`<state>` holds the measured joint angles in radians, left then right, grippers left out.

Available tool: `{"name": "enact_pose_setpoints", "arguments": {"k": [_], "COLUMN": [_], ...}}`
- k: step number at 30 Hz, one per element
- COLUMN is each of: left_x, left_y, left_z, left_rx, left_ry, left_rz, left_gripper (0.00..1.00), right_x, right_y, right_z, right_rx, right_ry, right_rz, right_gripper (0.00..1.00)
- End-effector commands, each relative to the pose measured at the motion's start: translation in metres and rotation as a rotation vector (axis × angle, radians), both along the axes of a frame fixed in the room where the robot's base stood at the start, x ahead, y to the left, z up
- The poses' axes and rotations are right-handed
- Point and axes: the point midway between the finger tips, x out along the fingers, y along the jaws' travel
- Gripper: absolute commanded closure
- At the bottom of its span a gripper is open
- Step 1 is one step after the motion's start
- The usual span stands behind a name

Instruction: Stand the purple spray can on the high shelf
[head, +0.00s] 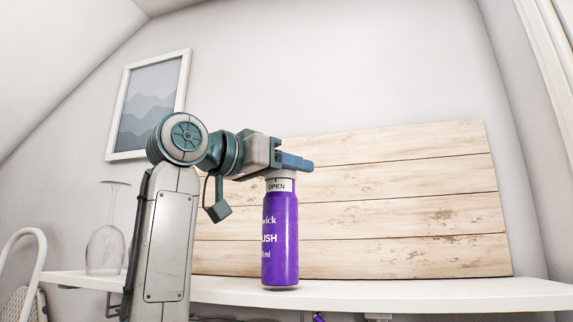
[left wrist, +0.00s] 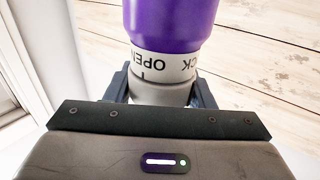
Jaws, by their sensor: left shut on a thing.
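The purple spray can (head: 281,238) is upright, with a white collar marked OPEN near its top. My left gripper (head: 292,163) is shut on the can's pale top from above; the left wrist view shows the fingers (left wrist: 163,93) on either side of that top, below the purple body (left wrist: 172,22). The high shelf (head: 420,294) is a white board across the head view. The can's base shows in front of the shelf's surface; I cannot tell whether it touches. My right gripper is not in view.
An upside-down stemmed glass (head: 105,248) stands on the shelf at left. A wood-plank panel (head: 410,205) stands behind the can. The shelf right of the can is clear. A framed picture (head: 150,105) hangs on the wall. A small purple thing (head: 318,317) shows below the shelf.

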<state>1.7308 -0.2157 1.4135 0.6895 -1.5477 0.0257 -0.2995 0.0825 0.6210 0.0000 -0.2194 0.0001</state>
Motion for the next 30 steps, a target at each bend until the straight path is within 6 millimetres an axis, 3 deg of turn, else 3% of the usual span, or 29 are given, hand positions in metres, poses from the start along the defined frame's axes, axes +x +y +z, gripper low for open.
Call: {"name": "enact_pose_setpoints", "arguments": {"k": [14, 15, 18, 30], "left_x": [-0.0010, -0.0007, -0.0007, -0.0029], "left_y": [0.0003, 0.0002, 0.0002, 0.0042], "left_z": [-0.0099, -0.0095, -0.0089, -0.0070], "left_rx": [-0.001, -0.001, -0.001, -0.001], "left_ry": [-0.002, -0.001, -0.001, -0.002], "left_rz": [0.000, 0.000, 0.000, 0.002], "left_gripper": [0.97, 0.47, 0.29, 0.29], "right_x": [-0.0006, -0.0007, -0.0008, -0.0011], "right_y": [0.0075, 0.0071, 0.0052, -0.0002], "right_z": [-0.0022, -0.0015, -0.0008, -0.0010], "right_rx": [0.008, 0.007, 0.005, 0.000], "right_ry": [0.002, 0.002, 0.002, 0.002], "right_rz": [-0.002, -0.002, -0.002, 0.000], "right_gripper": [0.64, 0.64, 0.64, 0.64]}}
